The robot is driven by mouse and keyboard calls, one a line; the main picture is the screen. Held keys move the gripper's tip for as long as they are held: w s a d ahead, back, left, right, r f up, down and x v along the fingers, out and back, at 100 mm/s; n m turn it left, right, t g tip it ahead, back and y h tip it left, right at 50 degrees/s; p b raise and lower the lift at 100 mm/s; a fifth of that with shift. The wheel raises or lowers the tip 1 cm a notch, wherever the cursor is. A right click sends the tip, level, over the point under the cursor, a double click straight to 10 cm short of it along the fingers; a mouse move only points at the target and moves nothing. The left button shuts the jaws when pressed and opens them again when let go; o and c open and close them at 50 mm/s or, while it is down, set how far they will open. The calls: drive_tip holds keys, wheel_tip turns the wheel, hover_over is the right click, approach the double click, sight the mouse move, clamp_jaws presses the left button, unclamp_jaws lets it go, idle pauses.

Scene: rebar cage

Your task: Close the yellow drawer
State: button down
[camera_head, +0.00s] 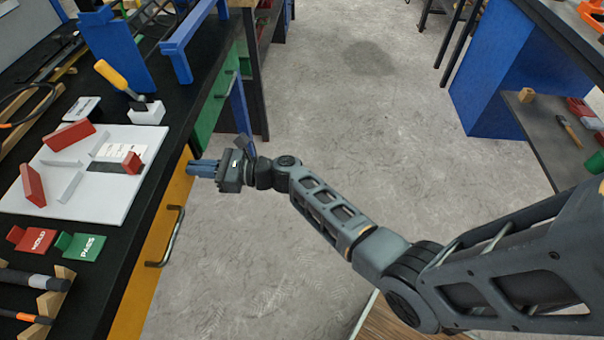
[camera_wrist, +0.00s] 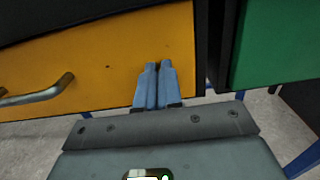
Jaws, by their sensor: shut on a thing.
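The yellow drawer (camera_head: 161,238) is in the bench's front under the black top, at the left of the head view. Its front (camera_wrist: 105,65) fills much of the wrist view. Its curved metal handle (camera_head: 172,238) is apart from my gripper, and also shows at the left of the wrist view (camera_wrist: 38,93). My gripper (camera_head: 192,168) is at the drawer front's far end. Its blue fingers (camera_wrist: 157,66) lie side by side, pointing at the yellow face near its right edge. I see nothing between them. I cannot tell whether the tips touch the face or whether a small opening remains.
A green drawer (camera_head: 209,118) is beyond the yellow one, with a dark post between them (camera_wrist: 216,45). The bench top holds a white board (camera_head: 95,195), red blocks and tools. Open concrete floor (camera_head: 340,110) lies to the right. A blue-sided bench (camera_head: 500,75) stands farther right.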

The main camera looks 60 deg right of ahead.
drive_tip(key=shift+w+a+r, duration=0.25)
drive_tip(key=shift+a, duration=0.2)
drive_tip(key=v, duration=0.9)
drive_tip(key=s+a+f+n+g+h, duration=0.3)
drive_tip(key=s+a+f+n, duration=0.15)
drive_tip(key=s+f, duration=0.45)
drive_tip(key=s+n+g+h, duration=0.1)
drive_tip(key=s+n+h, duration=0.3)
drive_tip(key=s+n, duration=0.7)
drive_tip(key=s+a+r+n+t+h, duration=0.1)
drive_tip(key=s+r+n, duration=0.6)
drive_tip(key=r, duration=0.5)
drive_tip(key=s+a+r+n+t+h, duration=0.1)
drive_tip(key=s+r+n+t, duration=0.1)
drive_tip(key=s+r+n, duration=0.5)
drive_tip(key=s+r, duration=0.4)
drive_tip(key=r, duration=0.1)
drive_tip(key=shift+r+n, duration=0.35)
drive_tip(key=shift+r, duration=0.05)
drive_tip(key=shift+s+a, duration=0.1)
drive_tip(key=shift+a, duration=0.05)
